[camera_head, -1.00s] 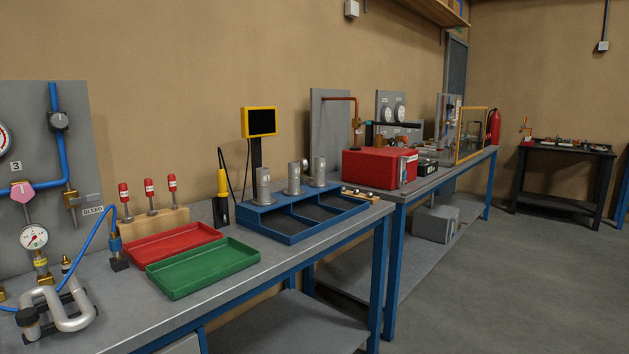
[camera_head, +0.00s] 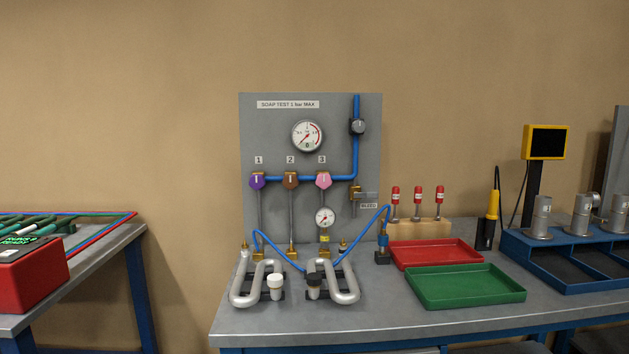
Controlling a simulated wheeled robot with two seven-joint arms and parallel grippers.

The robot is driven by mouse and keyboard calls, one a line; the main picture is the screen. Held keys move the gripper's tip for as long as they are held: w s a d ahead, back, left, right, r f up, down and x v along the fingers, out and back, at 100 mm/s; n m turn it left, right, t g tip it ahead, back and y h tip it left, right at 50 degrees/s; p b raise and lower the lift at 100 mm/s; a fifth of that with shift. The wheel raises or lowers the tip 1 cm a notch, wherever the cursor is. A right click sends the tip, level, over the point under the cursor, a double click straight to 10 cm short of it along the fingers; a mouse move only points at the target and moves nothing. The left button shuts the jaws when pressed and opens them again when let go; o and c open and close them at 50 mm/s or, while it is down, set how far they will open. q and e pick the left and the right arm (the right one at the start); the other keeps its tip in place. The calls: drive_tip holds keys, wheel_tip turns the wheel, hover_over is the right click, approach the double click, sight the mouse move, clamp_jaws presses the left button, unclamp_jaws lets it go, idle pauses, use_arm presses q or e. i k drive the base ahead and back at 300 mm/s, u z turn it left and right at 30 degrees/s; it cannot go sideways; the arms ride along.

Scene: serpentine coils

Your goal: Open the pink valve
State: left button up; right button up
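The pink valve (camera_head: 323,181) is on the grey panel (camera_head: 262,125), on the blue pipe under the label 3. Its knob carries a small pale mark; I cannot tell from here what position it stands in. A purple valve (camera_head: 257,181) under label 1 and a brown valve (camera_head: 290,181) under label 2 sit to its left. A small gauge (camera_head: 325,217) is below the pink valve, and a large gauge (camera_head: 307,136) is above. Neither of my grippers shows in this view.
On the bench (camera_head: 350,326) below the panel stand two silver serpentine coils (camera_head: 343,285). A red tray (camera_head: 436,253) and a green tray (camera_head: 466,287) lie to the right. A second table with a red box (camera_head: 30,265) is at left, with a gap between.

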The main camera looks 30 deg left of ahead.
sight(324, 180)
drive_tip(key=z, duration=2.2)
drive_tip(key=k, duration=1.6)
drive_tip(key=u, duration=2.6)
drive_tip(key=i, duration=0.5)
